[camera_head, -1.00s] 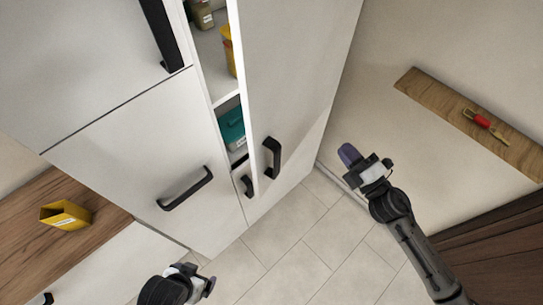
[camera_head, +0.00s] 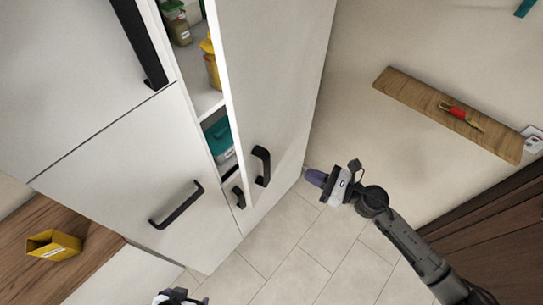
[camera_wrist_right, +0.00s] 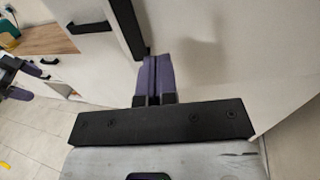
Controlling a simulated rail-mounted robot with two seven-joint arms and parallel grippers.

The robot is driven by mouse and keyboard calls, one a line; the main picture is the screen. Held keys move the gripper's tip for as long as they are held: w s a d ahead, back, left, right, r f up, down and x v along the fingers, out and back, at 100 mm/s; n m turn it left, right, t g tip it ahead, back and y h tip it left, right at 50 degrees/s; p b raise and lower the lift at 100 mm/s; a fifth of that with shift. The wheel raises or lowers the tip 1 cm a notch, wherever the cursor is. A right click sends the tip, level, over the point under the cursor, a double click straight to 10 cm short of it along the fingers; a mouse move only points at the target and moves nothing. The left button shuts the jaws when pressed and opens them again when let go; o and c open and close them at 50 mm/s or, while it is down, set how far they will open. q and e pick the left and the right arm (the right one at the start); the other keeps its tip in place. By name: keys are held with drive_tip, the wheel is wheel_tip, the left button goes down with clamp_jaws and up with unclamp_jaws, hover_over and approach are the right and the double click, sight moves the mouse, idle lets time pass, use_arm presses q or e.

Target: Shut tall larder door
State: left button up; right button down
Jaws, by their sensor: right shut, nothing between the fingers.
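The tall larder door (camera_head: 275,80) is white and stands ajar, with a black handle (camera_head: 262,166) low near its free edge. Through the gap at its left I see shelves with jars (camera_head: 211,65) and a teal box (camera_head: 219,138). My right gripper (camera_head: 314,177) is shut and empty, just right of the door's lower part. In the right wrist view its purple fingers (camera_wrist_right: 153,76) are together in front of the white panel; I cannot tell whether they touch it. My left gripper (camera_head: 180,297) is cut off at the bottom edge, away from the door, its fingers unclear.
White fronts with black handles (camera_head: 177,205) stand left of the larder. A yellow container (camera_head: 53,244) sits on the wooden counter (camera_head: 98,243). A wooden wall shelf (camera_head: 410,92) with a red-handled tool (camera_head: 458,113) is at right. The tiled floor (camera_head: 290,240) is clear.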

use_arm(q)
drive_tip(key=shift+r+p, duration=1.3)
drive_tip(key=shift+r, duration=0.2)
use_arm(e)
drive_tip(key=x, duration=1.2)
drive_tip(key=shift+w+a, duration=0.15)
drive_tip(key=shift+a, duration=0.15)
